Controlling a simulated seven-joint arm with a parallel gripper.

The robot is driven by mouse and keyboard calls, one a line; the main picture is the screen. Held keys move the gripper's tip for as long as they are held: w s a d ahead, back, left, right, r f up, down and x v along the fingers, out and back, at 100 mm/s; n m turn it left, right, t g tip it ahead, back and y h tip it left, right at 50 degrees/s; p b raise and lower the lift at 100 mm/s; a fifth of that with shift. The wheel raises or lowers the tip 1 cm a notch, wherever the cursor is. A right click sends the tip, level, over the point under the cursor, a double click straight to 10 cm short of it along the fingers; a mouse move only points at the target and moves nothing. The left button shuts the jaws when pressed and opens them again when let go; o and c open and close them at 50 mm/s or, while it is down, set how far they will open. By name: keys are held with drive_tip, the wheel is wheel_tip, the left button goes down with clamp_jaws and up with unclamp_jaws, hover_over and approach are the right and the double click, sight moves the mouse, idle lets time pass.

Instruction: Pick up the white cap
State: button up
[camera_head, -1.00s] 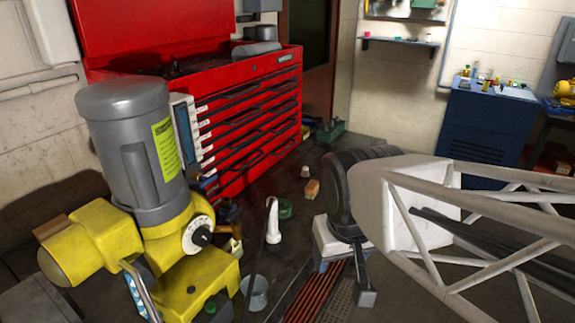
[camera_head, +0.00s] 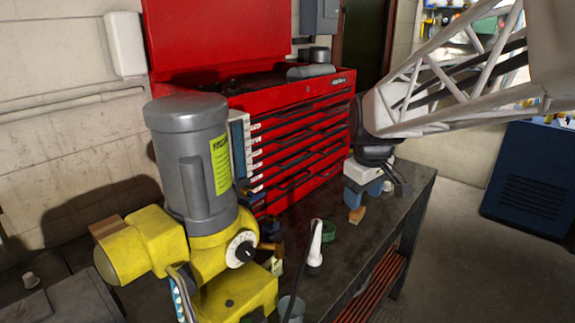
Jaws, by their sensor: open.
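My gripper (camera_head: 388,188) is at the back right of the bench, low and close to its surface, in front of the red tool chest. Its dark fingers are apart, and it hangs below a white and blue wrist part. A small pale cap-like thing stood behind the tan block in the earlier view; that spot is now covered by my wrist, so I cannot see it clearly. I cannot tell which is the white cap.
A tan block (camera_head: 357,215) sits just in front of my gripper. A green ring (camera_head: 329,231) and an upright white-based tool (camera_head: 315,245) stand nearer. A yellow and grey motor (camera_head: 195,165) fills the left. The red tool chest (camera_head: 305,130) stands behind. The bench's right edge is close.

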drive_tip(key=w+d+f+n, duration=0.3)
drive_tip(key=w, duration=0.8)
drive_tip(key=w+d+f+n, duration=0.2)
drive_tip(key=w+f+n, duration=0.1)
drive_tip(key=w, duration=0.8)
drive_tip(key=w+d+f+n, duration=0.1)
drive_tip(key=w+f, duration=0.2)
drive_tip(key=w, duration=0.2)
drive_tip(key=w+d+f+n+g, duration=0.1)
drive_tip(key=w+d+f+n, duration=0.1)
drive_tip(key=w+f, duration=0.2)
drive_tip(key=w+d+f+n, duration=0.2)
drive_tip(key=w+f, duration=0.2)
drive_tip(key=w, duration=0.2)
drive_tip(key=shift+w+d+g, duration=0.25)
drive_tip(key=shift+w+g, duration=0.05)
drive_tip(key=shift+w, duration=0.1)
drive_tip(key=shift+w+d+f, duration=0.1)
drive_tip(key=shift+w+f, duration=0.1)
drive_tip(key=shift+w, duration=0.1)
drive_tip(key=shift+f, duration=0.1)
drive_tip(key=shift+f, duration=1.2)
drive_tip(key=shift+f, duration=0.1)
drive_tip(key=shift+f, duration=2.5)
